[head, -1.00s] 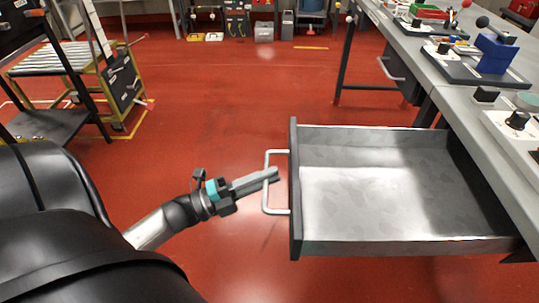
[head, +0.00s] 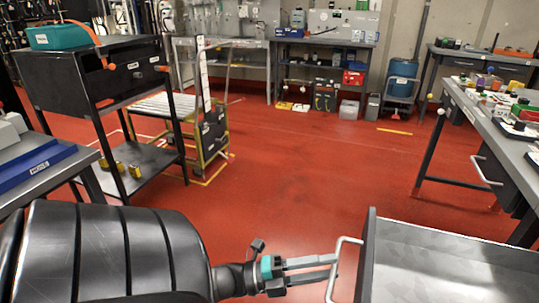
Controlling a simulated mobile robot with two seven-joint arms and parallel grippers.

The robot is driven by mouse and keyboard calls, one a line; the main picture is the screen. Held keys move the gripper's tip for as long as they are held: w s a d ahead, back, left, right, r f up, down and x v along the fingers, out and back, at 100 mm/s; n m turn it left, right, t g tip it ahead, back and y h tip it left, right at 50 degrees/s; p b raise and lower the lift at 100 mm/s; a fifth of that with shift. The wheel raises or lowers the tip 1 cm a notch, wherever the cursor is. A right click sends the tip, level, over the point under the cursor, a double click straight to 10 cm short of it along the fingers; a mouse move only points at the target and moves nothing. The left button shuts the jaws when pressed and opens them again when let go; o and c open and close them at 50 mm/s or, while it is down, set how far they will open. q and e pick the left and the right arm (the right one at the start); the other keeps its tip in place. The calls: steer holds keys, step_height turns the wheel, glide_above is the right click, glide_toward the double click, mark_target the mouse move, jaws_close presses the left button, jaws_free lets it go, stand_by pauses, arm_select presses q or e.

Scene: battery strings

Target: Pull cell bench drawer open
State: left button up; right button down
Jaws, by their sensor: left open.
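The grey cell bench drawer (head: 440,265) stands pulled out at the lower right, cut off by the picture's edge. Its visible inside is empty. Its dark front panel (head: 367,255) faces left and carries a pale bar handle (head: 340,252). My left gripper (head: 333,267) reaches in from the left at the handle. Its two fingers are spread, with the tips at the handle's bar; I cannot tell whether they touch it. My right gripper is not in view.
The workbench (head: 505,150) at right carries boxes and small parts, with another handle (head: 485,170) on its side. A dark cart (head: 90,75) and a yellow-framed roller cart (head: 205,140) stand at left. The red floor (head: 290,180) between is clear.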

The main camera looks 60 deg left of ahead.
arm_select(q)
steer(key=v, duration=1.3)
